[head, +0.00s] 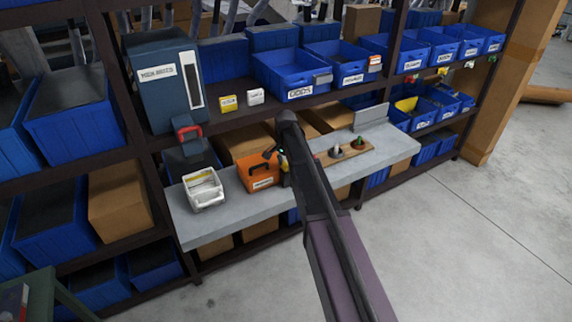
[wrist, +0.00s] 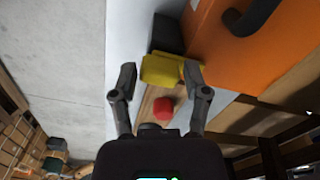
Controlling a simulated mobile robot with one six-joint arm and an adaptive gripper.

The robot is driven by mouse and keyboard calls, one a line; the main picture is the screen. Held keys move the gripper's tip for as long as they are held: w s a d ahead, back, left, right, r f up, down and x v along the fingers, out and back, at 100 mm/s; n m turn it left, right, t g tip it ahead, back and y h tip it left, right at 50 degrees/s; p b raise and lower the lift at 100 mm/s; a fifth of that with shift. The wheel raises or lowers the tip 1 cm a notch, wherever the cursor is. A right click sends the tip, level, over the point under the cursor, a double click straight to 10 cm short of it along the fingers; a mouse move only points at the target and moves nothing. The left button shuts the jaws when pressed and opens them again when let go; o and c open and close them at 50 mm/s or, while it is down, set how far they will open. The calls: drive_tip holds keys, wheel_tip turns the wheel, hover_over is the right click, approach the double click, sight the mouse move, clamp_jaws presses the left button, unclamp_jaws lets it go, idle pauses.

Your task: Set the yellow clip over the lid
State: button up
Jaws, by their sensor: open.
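In the wrist view a yellow clip (wrist: 160,69) shows beside an orange box (wrist: 225,50). My gripper (wrist: 160,73) is open, with one finger at each side of the clip. The right fingertip overlaps part of the clip, and I cannot tell if it touches. In the head view the orange box (head: 259,175) with a black handle stands on a grey bench. My gripper (head: 282,160) is at its right side, and my arm hides much there. A small yellow part (head: 286,179) shows just below my gripper. I cannot clearly make out a separate lid.
A wooden strip (head: 342,155) with small knobs lies right of my arm. A red knob (wrist: 163,109) is close below the clip in the wrist view. A white basket (head: 205,190) stands left on the grey bench (head: 385,149). Shelves with blue bins (head: 290,73) rise behind.

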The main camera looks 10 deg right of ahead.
sight(286, 163)
drive_tip(key=m, duration=0.4)
wheel_tip(286, 163, up, 14)
drive_tip(key=p, duration=1.4)
drive_tip(key=s+f+n+b, duration=0.4)
drive_tip(key=s, duration=0.6)
drive_tip(key=s+f+n+b, duration=0.5)
drive_tip(key=s, duration=0.5)
drive_tip(key=s+f+n+b, duration=0.5)
drive_tip(key=s, duration=0.5)
drive_tip(key=shift+d, duration=0.15)
drive_tip(key=shift+s+a, duration=0.15)
drive_tip(key=shift+a, duration=0.05)
idle(1.1)
